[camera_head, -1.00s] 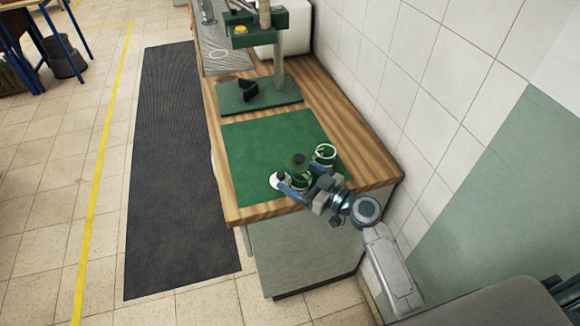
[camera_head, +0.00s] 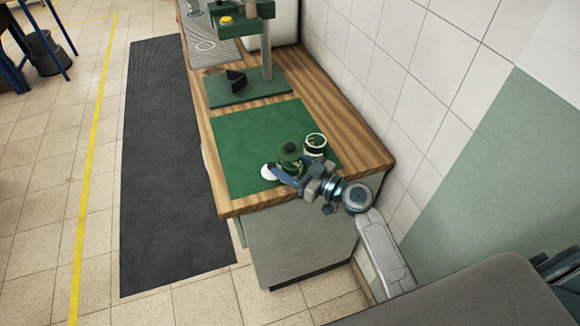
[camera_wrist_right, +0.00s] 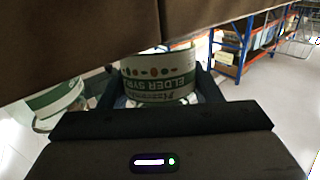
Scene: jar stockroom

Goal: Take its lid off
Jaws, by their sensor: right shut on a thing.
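A jar with a green lid and dark knob (camera_head: 289,152) stands on the green mat near the bench's front edge. The lid sits on top of it. My right gripper (camera_head: 293,173) is shut on this jar, its fingers low on the jar's sides. In the right wrist view the jar's body (camera_wrist_right: 158,75) shows between the fingers, with a pale label reading "ELDER SYR..."; its top is hidden there. My left gripper is not in view.
An open-looking glass jar (camera_head: 315,145) stands close behind to the right. A small white disc (camera_head: 268,171) lies left of the held jar. The green mat (camera_head: 246,140) is otherwise clear. A green press stand (camera_head: 262,92) is farther back; a tiled wall (camera_head: 385,90) bounds the right.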

